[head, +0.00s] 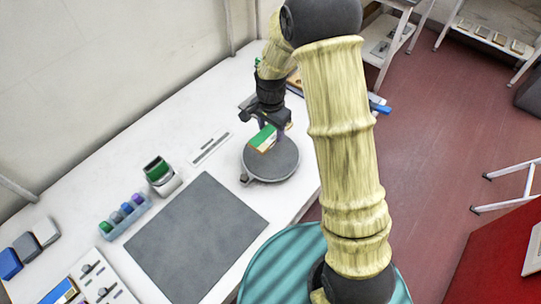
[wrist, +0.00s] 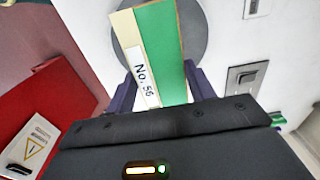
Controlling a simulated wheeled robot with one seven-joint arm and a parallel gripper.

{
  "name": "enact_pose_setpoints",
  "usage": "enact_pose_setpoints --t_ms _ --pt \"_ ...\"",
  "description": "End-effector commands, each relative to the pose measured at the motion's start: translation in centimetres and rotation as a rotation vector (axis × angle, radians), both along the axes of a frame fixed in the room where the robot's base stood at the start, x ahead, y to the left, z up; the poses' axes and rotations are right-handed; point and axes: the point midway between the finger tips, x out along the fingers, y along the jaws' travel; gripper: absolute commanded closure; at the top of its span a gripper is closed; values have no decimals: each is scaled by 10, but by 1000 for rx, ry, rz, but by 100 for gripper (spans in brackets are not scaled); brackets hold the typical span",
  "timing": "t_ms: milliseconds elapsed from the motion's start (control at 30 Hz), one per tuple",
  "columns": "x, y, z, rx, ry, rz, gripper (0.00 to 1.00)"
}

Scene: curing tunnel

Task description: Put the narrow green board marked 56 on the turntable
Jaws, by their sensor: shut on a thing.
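The narrow green board (wrist: 169,52) has a cream edge strip and a white label reading "No. 56" in the wrist view. My gripper (wrist: 160,88) is shut on it, with a dark purple finger on each side. The board also shows in the head view (head: 263,138), below my gripper (head: 268,121) and over the round grey turntable (head: 275,165). The turntable shows behind the board in the wrist view (wrist: 199,38). I cannot tell whether the board touches the turntable.
A large grey mat (head: 195,238) lies on the white table. A green-topped holder (head: 158,175), a tray of coloured bottles (head: 124,214) and a slotted white plate (head: 210,148) stand left of the turntable. Blue and grey blocks (head: 28,247) sit at far left.

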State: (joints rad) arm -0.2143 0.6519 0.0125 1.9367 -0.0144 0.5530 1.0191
Motion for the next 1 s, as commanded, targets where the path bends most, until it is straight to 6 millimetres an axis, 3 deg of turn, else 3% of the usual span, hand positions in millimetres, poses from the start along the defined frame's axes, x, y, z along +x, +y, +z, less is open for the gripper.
enact_pose_setpoints --t_ms 233,600,1000 --pt "0 0 -5 -1 3 0 69" --pt "0 0 -55 0 1 0 69" --pt "0 0 -63 -1 2 1 69"
